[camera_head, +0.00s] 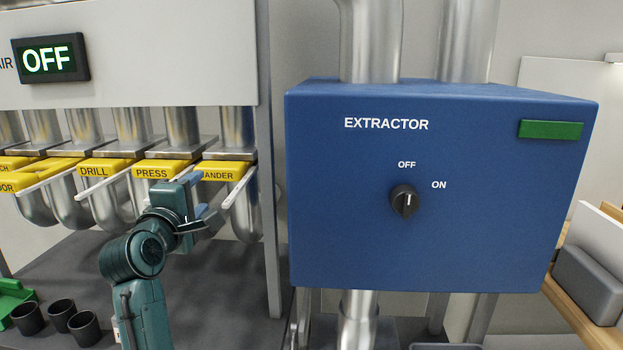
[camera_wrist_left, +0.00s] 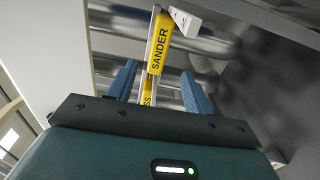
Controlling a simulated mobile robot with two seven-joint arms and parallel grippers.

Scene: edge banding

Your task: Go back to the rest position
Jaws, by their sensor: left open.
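My left gripper (camera_head: 207,205) is at the row of yellow-labelled gates, just below and in front of the PRESS (camera_head: 152,173) and SANDER (camera_head: 217,174) labels. Its blue fingers are apart and I see nothing held between them. In the left wrist view, the gripper (camera_wrist_left: 160,87) faces the yellow SANDER label (camera_wrist_left: 161,45), which shows beyond and between the open fingers. Whether a finger touches the gate's white bar I cannot tell. My right gripper is in neither view.
The blue EXTRACTOR box (camera_head: 345,230) stands to the right; its black knob (camera_head: 404,201) has its mark pointing about upward, near OFF. A display (camera_head: 50,58) reads OFF. Black cups (camera_head: 62,315) and a green object (camera_head: 12,297) sit on the dark surface at lower left.

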